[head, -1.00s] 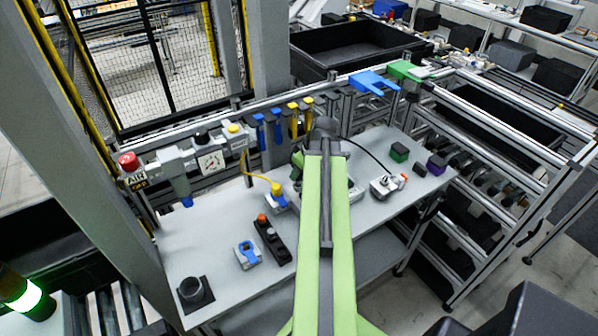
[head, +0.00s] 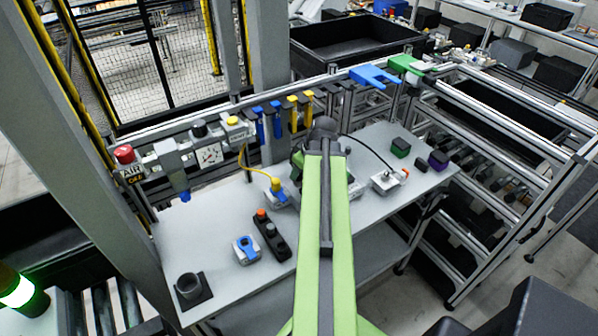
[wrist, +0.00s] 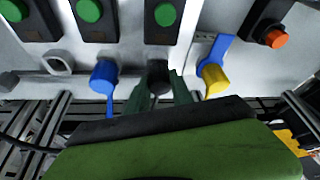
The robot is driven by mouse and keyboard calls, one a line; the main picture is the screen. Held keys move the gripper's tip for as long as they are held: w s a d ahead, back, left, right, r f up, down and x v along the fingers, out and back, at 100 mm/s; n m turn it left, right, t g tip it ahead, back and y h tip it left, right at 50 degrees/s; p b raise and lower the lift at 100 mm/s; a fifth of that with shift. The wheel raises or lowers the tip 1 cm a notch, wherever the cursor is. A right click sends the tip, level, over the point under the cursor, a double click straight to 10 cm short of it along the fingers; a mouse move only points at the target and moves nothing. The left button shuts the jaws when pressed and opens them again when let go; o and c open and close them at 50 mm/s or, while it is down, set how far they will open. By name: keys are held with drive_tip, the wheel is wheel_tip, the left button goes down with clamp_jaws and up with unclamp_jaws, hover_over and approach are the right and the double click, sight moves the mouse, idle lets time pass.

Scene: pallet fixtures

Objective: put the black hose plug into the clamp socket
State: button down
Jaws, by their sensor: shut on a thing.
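My gripper (wrist: 160,92) has its dark green fingers closed around the black hose plug (wrist: 157,76) in the wrist view. The plug is partly hidden between the fingers, and its lower end cannot be seen clearly. A blue plug (wrist: 103,76) is to its left and a yellow plug (wrist: 214,78) to its right, beside a blue lever (wrist: 221,47). In the head view my arm hides the gripper and the black plug. A white-and-blue clamp block (head: 246,250) with a round opening stands left of my arm. I cannot tell whether the black plug touches a socket.
A black box with an orange button (head: 268,236) is beside the clamp block. The yellow plug on its cable (head: 277,184) is close left of my arm. A black cup (head: 189,287) stands front left. A white box (head: 384,184) is right.

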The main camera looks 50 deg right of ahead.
idle(0.3)
drive_tip(key=c, duration=1.1)
unclamp_jaws()
drive_tip(key=shift+o, duration=0.2)
